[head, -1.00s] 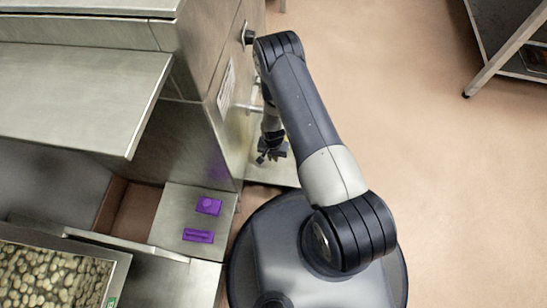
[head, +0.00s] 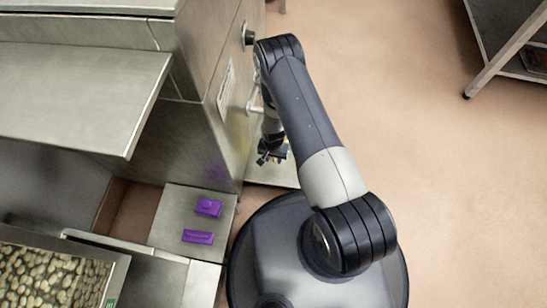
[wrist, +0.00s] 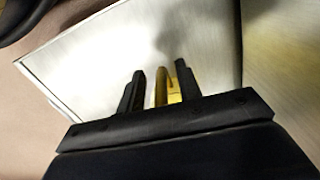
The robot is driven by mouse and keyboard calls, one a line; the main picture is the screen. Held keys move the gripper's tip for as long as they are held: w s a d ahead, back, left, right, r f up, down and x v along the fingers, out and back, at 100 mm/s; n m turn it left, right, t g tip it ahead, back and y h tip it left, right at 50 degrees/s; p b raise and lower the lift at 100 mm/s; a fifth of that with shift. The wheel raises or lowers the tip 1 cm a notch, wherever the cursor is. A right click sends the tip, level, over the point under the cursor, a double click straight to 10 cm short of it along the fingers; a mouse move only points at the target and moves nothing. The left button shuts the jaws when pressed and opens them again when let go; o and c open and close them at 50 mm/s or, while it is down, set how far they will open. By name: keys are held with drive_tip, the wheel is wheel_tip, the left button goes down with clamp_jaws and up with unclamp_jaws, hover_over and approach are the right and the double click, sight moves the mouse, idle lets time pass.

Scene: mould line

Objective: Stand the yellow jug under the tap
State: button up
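My gripper (head: 270,155) is low beside the machine's side wall, with its fingers pointing down and left in the head view. In the wrist view its two dark fingers (wrist: 160,88) stand either side of a narrow yellow part of the jug (wrist: 161,88). A thin gap shows left of that part; whether the fingers press on it I cannot tell. Only a bit of yellow (head: 286,153) shows by the gripper in the head view; most of the jug is hidden. A pale pipe, apparently the tap (head: 254,106), sticks out from the wall just behind my wrist.
A metal shelf (head: 270,173) lies below my gripper, against the steel machine (head: 207,65). Two purple pieces (head: 208,207) (head: 198,237) rest on a metal top at lower left. A metal-legged table (head: 495,65) stands at upper right. The floor between is clear.

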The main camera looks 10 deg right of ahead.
wheel_tip(320, 180, up, 11)
drive_tip(key=p, duration=0.3)
drive_tip(key=shift+w+f, duration=0.1)
drive_tip(key=shift+r+p, duration=0.3)
drive_tip(key=shift+r, duration=0.4)
